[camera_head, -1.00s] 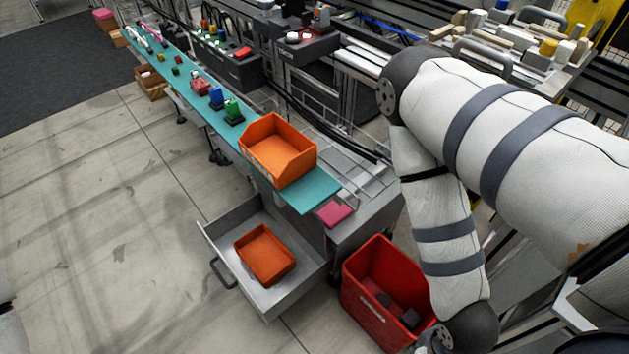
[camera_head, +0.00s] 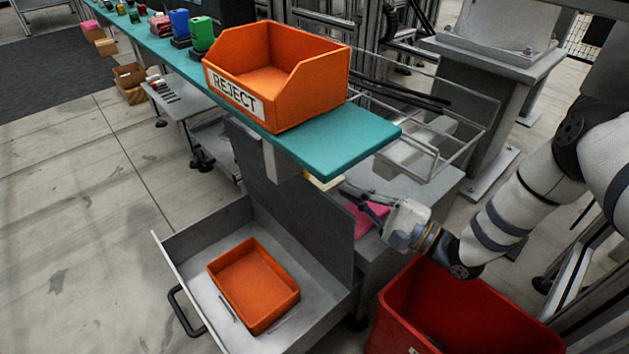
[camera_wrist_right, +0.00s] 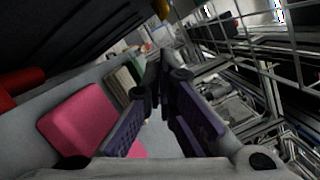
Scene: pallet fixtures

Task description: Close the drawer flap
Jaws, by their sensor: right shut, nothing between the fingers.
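A grey drawer (camera_head: 185,245) stands pulled out at the bottom left of the head view, with a dark handle (camera_head: 186,311) on its outer side. A dark grey panel (camera_head: 295,205) stands upright at the drawer's inner side, below the teal shelf. I cannot tell for sure whether it is the flap. My right gripper (camera_head: 352,194) is shut and empty, right of this panel, above a pink block (camera_head: 362,222). In the right wrist view the shut fingers (camera_wrist_right: 165,80) show beside the pink block (camera_wrist_right: 78,118). My left gripper is out of view.
An orange tray (camera_head: 212,272) lies in the drawer. An orange REJECT bin (camera_head: 300,105) stands on the teal shelf (camera_head: 335,150), whose end overhangs near my right gripper. A red bin (camera_head: 500,325) stands below my right arm.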

